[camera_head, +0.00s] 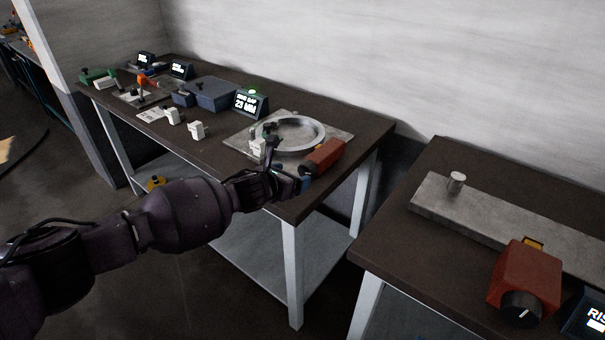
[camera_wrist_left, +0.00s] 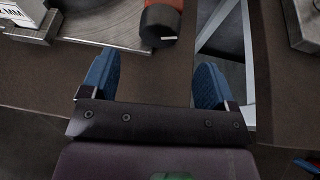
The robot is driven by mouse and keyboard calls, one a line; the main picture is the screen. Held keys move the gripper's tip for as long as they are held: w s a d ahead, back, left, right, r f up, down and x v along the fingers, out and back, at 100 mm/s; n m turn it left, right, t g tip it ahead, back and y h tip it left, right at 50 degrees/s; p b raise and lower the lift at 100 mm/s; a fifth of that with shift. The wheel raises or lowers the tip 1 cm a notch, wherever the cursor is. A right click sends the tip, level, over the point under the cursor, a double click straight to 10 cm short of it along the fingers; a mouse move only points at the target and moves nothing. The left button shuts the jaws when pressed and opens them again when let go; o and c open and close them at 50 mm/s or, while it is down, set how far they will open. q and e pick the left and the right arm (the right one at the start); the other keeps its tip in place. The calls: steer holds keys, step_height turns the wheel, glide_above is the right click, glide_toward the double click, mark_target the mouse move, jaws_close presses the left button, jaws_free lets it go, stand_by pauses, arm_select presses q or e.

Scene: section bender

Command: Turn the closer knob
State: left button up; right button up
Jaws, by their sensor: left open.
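A red block (camera_head: 323,155) with a black knob (camera_head: 306,171) sits at the front edge of the left table. In the left wrist view the black knob (camera_wrist_left: 159,25), with a white mark, lies ahead of the finger gap. Another black knob (camera_head: 521,307) with a white mark is on a red box (camera_head: 528,276) on the right table. My left gripper (camera_head: 289,172) is close to the first knob. In the left wrist view my left gripper (camera_wrist_left: 156,62) has its blue fingers spread with nothing between them.
A metal ring (camera_head: 320,128) lies on a grey plate (camera_head: 236,141) beside the red block. A display (camera_head: 250,103) reads 23 MM. Small white blocks (camera_head: 197,130) stand further left. A long metal bar (camera_head: 480,211) with a peg lies on the right table. A gap separates the tables.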

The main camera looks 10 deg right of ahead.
mark_target(305, 171)
arm_select(q)
steer(key=b+x, duration=0.1)
steer(key=x, duration=0.1)
steer(key=b+x, duration=0.1)
steer(key=x, duration=0.2)
steer(key=shift+s+a+f, duration=0.1)
steer(key=shift+f, duration=0.15)
steer(key=shift+w+d+f, duration=0.15)
steer(key=shift+w+d, duration=0.1)
steer(key=shift+w, duration=0.05)
steer(key=shift+w+d+b, duration=0.2)
steer(key=shift+b, duration=0.1)
steer(key=shift+w+d, duration=0.2)
arm_select(e)
steer(key=shift+w+a+f, duration=0.3)
steer(key=shift+w+f, duration=0.3)
steer(key=shift+w, duration=0.25)
